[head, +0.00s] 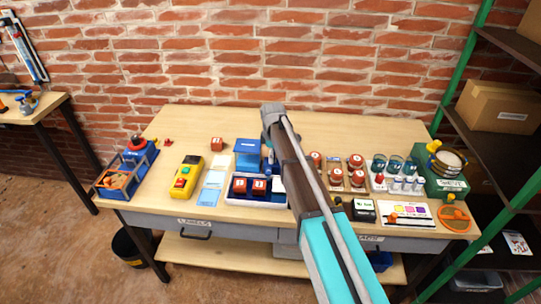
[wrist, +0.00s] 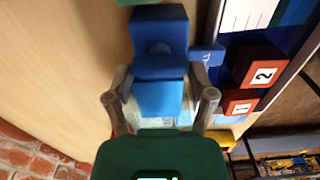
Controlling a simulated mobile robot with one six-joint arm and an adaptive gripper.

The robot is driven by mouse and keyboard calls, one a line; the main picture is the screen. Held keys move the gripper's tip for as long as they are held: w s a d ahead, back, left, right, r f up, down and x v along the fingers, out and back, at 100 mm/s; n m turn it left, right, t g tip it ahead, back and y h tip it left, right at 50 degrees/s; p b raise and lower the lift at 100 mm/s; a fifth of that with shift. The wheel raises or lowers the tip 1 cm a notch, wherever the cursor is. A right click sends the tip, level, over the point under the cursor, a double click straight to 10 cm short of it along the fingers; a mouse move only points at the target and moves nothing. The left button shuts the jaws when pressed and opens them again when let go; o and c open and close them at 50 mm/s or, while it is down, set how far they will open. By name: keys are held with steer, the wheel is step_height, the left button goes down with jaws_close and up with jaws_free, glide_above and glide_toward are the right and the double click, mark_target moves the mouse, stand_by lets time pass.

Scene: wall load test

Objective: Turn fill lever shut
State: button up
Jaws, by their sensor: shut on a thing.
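My gripper (wrist: 160,84) points down over the middle of the bench. Its two fingers are closed on either side of a blue piece (wrist: 158,98) in the wrist view. A larger blue block with a rounded hollow (wrist: 160,22) adjoins that piece. In the head view my arm hides most of the gripper; a blue box (head: 248,147) stands beside it. No part is clearly marked as the fill lever. A small blue fitting with an orange handle (head: 27,103) sits on the left side table; I cannot tell whether it is the lever.
A tray (head: 236,202) with numbered red blocks is close to my gripper. A yellow control box (head: 187,176) stands to the left. Red blocks, glasses and a green scale (head: 446,187) fill the right. The bench's back strip (head: 200,118) is clear.

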steer(key=shift+d+m, duration=0.25)
steer(key=shift+m, duration=0.05)
steer(key=m, duration=0.3)
steer(key=shift+d, duration=0.1)
steer(key=m, duration=1)
steer(key=shift+f, duration=0.1)
steer(key=shift+s+m, duration=0.1)
steer(key=shift+m, duration=2.1)
steer(key=o, duration=1.1)
steer(key=shift+c, duration=0.2)
